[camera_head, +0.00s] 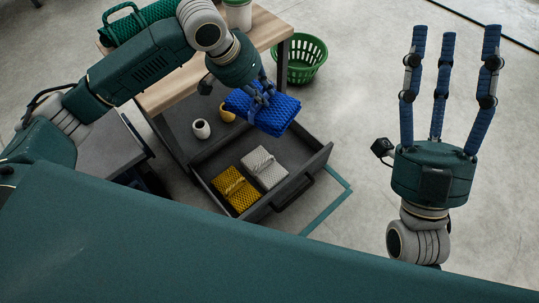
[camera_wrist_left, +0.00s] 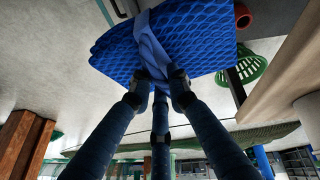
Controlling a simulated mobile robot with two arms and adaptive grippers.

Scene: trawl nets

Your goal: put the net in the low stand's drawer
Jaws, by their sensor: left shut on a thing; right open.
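The blue net (camera_head: 277,114) is a folded bundle with a band around it. My left gripper (camera_head: 261,95) is shut on it and holds it above the open drawer. The net (camera_wrist_left: 185,35) also fills the top of the left wrist view, with the fingers on its band. The low stand's drawer (camera_head: 306,172) is pulled out, and a yellow net (camera_head: 236,189) and a grey net (camera_head: 264,167) lie in it side by side. My right gripper (camera_head: 443,95) is open and empty at the right, fingers pointing up, away from the stand.
A wooden-topped table (camera_head: 180,92) holds a green net bundle (camera_head: 145,18) and a white container (camera_head: 238,15). A green basket (camera_head: 303,60) stands on the floor. Floor at right is clear.

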